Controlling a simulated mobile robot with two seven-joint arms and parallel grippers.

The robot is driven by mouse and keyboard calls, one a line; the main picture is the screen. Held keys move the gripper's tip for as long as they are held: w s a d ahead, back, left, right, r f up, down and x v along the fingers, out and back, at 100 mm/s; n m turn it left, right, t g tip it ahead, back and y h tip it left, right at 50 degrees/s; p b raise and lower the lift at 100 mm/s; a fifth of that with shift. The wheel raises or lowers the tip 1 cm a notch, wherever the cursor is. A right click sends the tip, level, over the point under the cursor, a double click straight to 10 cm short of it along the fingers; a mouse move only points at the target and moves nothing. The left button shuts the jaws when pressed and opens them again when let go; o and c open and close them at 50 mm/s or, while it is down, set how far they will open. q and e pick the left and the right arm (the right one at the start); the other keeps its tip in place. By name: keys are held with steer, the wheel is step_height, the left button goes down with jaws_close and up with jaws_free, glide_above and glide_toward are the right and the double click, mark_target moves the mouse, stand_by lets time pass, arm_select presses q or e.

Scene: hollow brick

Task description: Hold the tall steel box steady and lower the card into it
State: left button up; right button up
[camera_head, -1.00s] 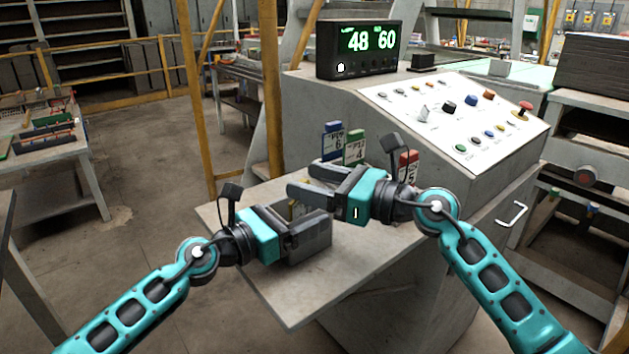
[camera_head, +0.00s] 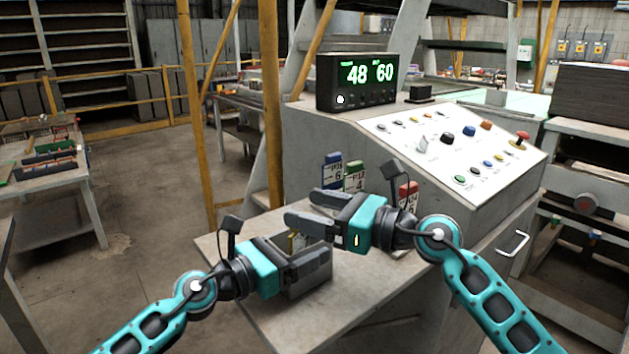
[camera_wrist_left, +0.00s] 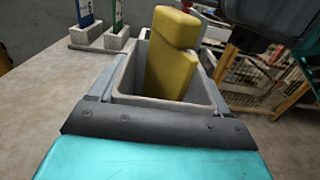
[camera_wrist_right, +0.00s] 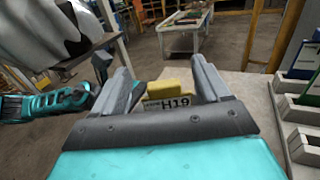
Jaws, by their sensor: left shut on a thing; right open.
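The tall steel box (camera_head: 309,282) is grey and open at the top, upright on the worktop. My left gripper (camera_head: 318,264) is shut on its wall; the box's rim (camera_wrist_left: 206,97) shows close in the left wrist view. The yellow card (camera_wrist_left: 171,62) stands in the box, slightly tilted, its upper part above the rim. Its label, reading H19, faces the right wrist view (camera_wrist_right: 172,103). My right gripper (camera_head: 305,208) is open above the box, its fingers apart on either side of the card in the right wrist view. The card's lower end is hidden.
Blue (camera_head: 332,170), green (camera_head: 354,176) and red (camera_head: 407,192) cards stand in holders behind my right gripper. A sloped control panel (camera_head: 460,140) and a display (camera_head: 358,82) rise behind them. The worktop (camera_head: 218,262) is bare at its left edge.

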step_height(320, 180, up, 11)
stand_by(0.8)
arm_select(q)
steer(key=o, duration=1.3)
